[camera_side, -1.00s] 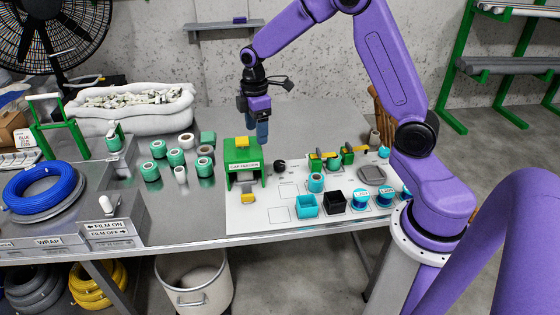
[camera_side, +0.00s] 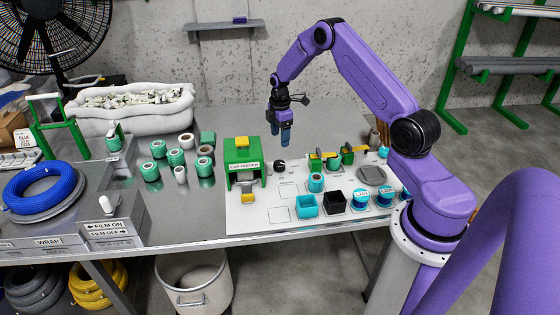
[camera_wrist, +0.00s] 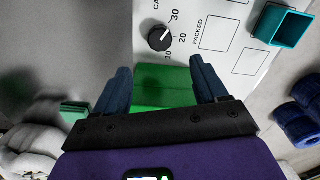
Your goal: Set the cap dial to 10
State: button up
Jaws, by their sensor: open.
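The cap dial (camera_side: 280,166) is a small black round knob on the white board, just right of the green cap feeder (camera_side: 243,160). In the wrist view the dial (camera_wrist: 160,38) has marks 10, 20 and 30 beside it, and its white pointer line aims roughly between 20 and 30. My gripper (camera_side: 280,138) points down above and behind the dial. Its two blue fingers (camera_wrist: 160,66) are apart with nothing held. In the wrist view a green surface, apparently the feeder, shows between the fingers, and the dial lies beyond the fingertips.
The green feeder stands close beside the dial. Small green fixtures with yellow levers (camera_side: 332,160) stand to the dial's right. A teal bin (camera_side: 306,206) and a black bin (camera_side: 334,203) sit at the board's front. Teal and white rolls (camera_side: 177,157) stand left of the feeder.

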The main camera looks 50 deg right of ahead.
aim_at(280, 163)
notch_tip(280, 163, down, 12)
jog(key=shift+r, duration=0.15)
dwell(0.3)
jog(key=c, duration=1.1)
